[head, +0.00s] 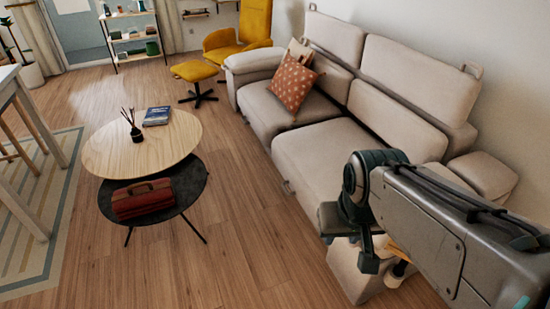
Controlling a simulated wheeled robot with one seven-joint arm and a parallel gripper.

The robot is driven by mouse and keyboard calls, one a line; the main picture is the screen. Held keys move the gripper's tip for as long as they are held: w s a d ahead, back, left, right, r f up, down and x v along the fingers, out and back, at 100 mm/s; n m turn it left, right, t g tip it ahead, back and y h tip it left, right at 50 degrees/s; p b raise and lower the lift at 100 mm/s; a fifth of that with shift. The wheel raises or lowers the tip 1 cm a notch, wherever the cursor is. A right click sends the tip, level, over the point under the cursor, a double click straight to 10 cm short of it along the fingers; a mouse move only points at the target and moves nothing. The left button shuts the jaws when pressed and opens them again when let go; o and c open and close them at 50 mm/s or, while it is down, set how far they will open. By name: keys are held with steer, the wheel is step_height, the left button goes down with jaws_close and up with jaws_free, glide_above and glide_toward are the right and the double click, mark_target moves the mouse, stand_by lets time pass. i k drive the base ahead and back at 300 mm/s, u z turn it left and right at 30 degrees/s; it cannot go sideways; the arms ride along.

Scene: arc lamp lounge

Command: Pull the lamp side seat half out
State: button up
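The cream sofa (400,80) stands along the wall at the right and has two seats. The far seat (275,107) carries cushions. The near seat (318,152) is bare, with a small dark pull (287,187) low on its front. No lamp is clearly in view, so the lamp side is not shown. My gripper (383,272) hangs at the near end of the sofa, in front of the cream near armrest block (350,258). My arm hides part of it, and its fingers are too unclear to tell open from shut.
A round two-level coffee table (105,155) stands left of the sofa, with a book, a reed diffuser and a red case. A yellow armchair (240,35) and footstool (194,70) stand beyond. Bare wooden floor (232,205) lies between table and sofa.

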mark_target(312, 159)
steer(key=u, duration=0.25)
steer(key=i, duration=0.6)
steer(key=u, duration=0.5)
steer(key=i, duration=1.45)
steer(key=z, duration=0.25)
